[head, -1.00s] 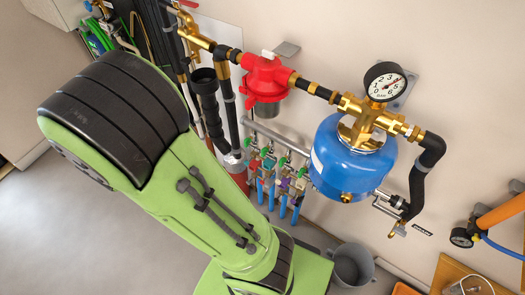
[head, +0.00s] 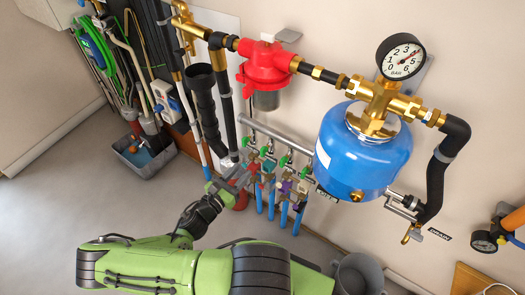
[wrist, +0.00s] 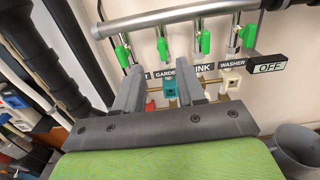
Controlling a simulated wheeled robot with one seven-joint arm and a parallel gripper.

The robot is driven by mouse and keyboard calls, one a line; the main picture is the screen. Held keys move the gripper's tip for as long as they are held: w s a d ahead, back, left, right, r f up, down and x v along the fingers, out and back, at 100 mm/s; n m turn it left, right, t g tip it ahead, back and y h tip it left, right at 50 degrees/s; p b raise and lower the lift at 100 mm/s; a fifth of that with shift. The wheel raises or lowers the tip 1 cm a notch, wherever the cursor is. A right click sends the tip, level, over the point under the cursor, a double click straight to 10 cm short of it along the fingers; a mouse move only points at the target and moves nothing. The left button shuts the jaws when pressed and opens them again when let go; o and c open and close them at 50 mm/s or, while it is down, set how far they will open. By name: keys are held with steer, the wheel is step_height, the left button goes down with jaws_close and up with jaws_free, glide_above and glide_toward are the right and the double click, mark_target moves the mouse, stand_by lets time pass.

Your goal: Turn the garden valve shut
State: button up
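The garden valve is one of several small taps with green lever handles under a grey pipe on the wall. In the wrist view its green handle (wrist: 162,49) hangs down, above the label reading GARDEN. Its handle (head: 267,151) also shows in the head view. My gripper (wrist: 159,68) is open, with its two grey fingers apart below the taps and the garden handle between and just beyond the tips. In the head view my gripper (head: 232,180) is at the lower left of the tap row. Whether a finger touches anything is unclear.
Neighbouring green handles (wrist: 205,42) stand close on both sides. Blue pipes (head: 283,213) run down below the taps. A blue tank (head: 362,150) with a gauge (head: 400,56) is right; a grey bucket (head: 357,275) stands below.

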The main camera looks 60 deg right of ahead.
mark_target(261, 150)
steer(key=d+b, duration=0.1)
steer(key=d, duration=0.3)
steer(key=s+d, duration=0.1)
steer(key=d, duration=0.3)
steer(key=s+d+b, duration=0.1)
steer(key=d, duration=0.3)
steer(key=shift+d+b, duration=0.3)
steer(key=shift+d, duration=0.1)
jaws_close()
